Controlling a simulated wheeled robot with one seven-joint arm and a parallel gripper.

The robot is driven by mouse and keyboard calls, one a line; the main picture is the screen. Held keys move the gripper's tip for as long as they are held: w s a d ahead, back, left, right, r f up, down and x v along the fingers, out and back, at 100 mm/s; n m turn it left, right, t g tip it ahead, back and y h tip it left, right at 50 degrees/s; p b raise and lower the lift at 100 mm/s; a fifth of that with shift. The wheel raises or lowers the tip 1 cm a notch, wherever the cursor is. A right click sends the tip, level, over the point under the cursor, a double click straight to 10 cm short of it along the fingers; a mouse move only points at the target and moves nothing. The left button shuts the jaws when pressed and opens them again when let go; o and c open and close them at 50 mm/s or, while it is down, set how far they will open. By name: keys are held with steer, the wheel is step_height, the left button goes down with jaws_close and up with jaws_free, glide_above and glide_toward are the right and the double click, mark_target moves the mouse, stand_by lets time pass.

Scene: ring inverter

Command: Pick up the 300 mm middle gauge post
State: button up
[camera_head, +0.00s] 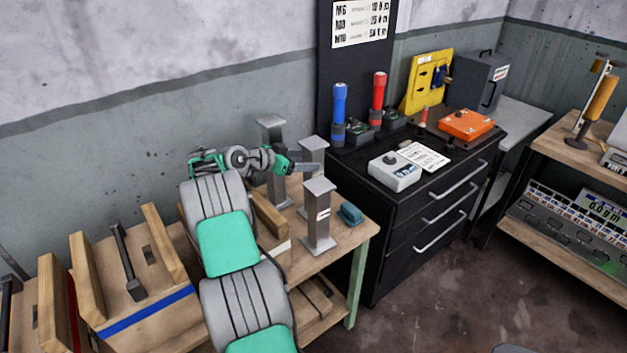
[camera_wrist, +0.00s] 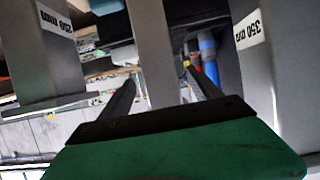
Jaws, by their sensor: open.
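The middle gauge post (camera_head: 313,146) is a grey metal column with a square cap, standing upright on the wooden bench between two similar posts. In the wrist view its shaft (camera_wrist: 152,45) runs between the two dark fingers of my open gripper (camera_wrist: 160,78), with gaps on both sides. In the head view my gripper (camera_head: 304,168) reaches in from the left at the upper shaft, just below the cap. The taller post (camera_head: 271,125) behind shows a 350 mm label in the wrist view (camera_wrist: 255,50). The shorter front post (camera_head: 319,215) is labelled 250 mm there (camera_wrist: 45,60).
A blue-grey block (camera_head: 351,214) lies right of the posts on the bench. A black drawer cabinet (camera_head: 410,205) stands to the right, carrying blue and red torches, a grey box and an orange case. Wooden stands (camera_head: 130,265) are at left. The neighbouring posts leave narrow room around my gripper.

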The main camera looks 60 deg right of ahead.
mark_target(307, 160)
steer(key=x, duration=0.3)
steer(key=shift+f, duration=0.1)
jaws_close()
stand_by(0.6)
